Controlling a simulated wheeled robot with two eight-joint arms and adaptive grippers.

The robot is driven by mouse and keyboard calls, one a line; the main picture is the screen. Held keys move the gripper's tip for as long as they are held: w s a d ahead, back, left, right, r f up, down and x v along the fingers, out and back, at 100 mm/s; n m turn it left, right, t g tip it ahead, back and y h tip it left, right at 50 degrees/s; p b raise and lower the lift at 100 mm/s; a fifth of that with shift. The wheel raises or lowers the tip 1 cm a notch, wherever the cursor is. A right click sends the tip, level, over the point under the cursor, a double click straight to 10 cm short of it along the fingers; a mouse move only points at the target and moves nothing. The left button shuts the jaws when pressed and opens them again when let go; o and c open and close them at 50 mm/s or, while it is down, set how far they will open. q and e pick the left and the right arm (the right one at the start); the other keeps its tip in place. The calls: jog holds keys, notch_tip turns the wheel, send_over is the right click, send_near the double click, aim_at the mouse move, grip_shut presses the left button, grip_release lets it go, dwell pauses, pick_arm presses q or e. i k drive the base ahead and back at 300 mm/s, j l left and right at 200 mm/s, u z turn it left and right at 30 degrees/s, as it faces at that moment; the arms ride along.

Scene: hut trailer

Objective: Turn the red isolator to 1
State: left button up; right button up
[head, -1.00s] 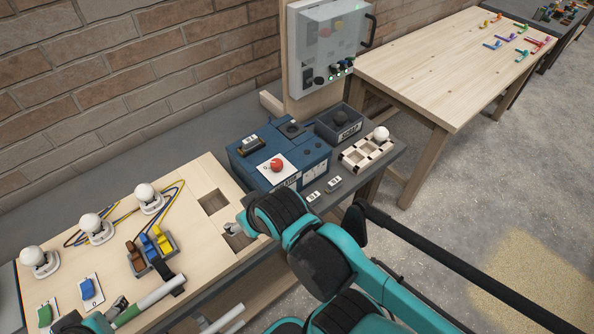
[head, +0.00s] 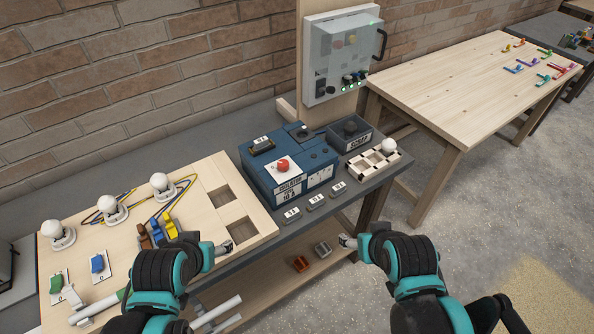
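The red isolator (head: 283,165) is a round red knob on a white plate on top of the blue box (head: 258,172). A label reading ISOLATOR (head: 289,186) is on the box's front. The knob's pointing direction is too small to read. My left gripper (head: 222,249) is small in view, by the front edge of the wooden board, left of and nearer than the box. My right gripper (head: 347,241) is in front of the bench edge, right of and nearer than the box. Neither touches the isolator. Whether their fingers are open is unclear.
A control cabinet (head: 341,58) is behind. The wooden board (head: 190,243) carries white lamps (head: 162,186). Two small blocks (head: 301,263) are lower down.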

aim_at(283, 165)
jog(key=k+j+z, duration=0.2)
jog(key=z, duration=0.15)
jog(key=k+j+z, duration=0.15)
jog(key=z, duration=0.25)
jog(key=k+l, duration=0.05)
